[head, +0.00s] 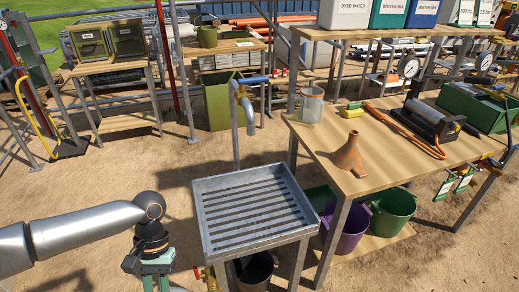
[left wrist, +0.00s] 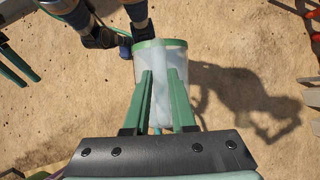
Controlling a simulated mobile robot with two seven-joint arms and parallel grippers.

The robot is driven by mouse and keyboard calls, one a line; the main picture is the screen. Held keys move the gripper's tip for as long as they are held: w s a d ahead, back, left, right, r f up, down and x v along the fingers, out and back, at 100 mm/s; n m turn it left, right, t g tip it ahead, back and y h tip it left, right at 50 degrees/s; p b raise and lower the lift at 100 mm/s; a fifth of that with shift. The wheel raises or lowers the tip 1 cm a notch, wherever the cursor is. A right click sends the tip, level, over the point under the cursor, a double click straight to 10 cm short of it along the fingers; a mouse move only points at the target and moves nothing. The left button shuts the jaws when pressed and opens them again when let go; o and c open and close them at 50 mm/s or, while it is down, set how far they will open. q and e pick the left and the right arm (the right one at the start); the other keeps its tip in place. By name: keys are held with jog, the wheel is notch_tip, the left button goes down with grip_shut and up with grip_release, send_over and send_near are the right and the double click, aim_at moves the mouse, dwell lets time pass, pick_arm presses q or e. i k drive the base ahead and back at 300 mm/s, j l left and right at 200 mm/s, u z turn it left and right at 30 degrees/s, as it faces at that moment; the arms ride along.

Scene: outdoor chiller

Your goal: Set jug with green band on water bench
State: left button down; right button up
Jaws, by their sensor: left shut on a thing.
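The jug with the green band (left wrist: 162,58) is clear and whitish, with the green band around its rim. In the left wrist view, my left gripper (left wrist: 160,78) is shut on its side, with one green finger on each side of it. Sandy ground shows behind the jug. In the head view my left gripper (head: 156,281) points down at the bottom edge, left of the slatted metal stand (head: 207,232); the jug is out of that picture. I cannot tell which surface is the water bench.
A tap (head: 246,105) stands behind the slatted stand, whose top is empty. A wooden bench (head: 335,188) at right bears a clear jug with a reddish rim (head: 310,105), a brown funnel (head: 350,155) and tools. Purple (head: 347,230) and green buckets (head: 392,212) sit under it.

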aim_at(385, 148)
jog(key=l+u, duration=0.3)
jog(key=i+l+u, duration=0.1)
jog(key=l+u, duration=0.15)
jog(key=l, duration=0.2)
jog(key=l+u, duration=0.25)
jog(key=l, duration=0.55)
jog(key=k+l+u, duration=0.25)
jog(key=l, duration=1.1)
jog(key=k+l, duration=0.15)
jog(key=l, duration=1.1)
jog(key=k+l+u, duration=0.1)
jog(key=l, duration=0.5)
jog(key=k+l, duration=0.1)
jog(key=l, duration=0.5)
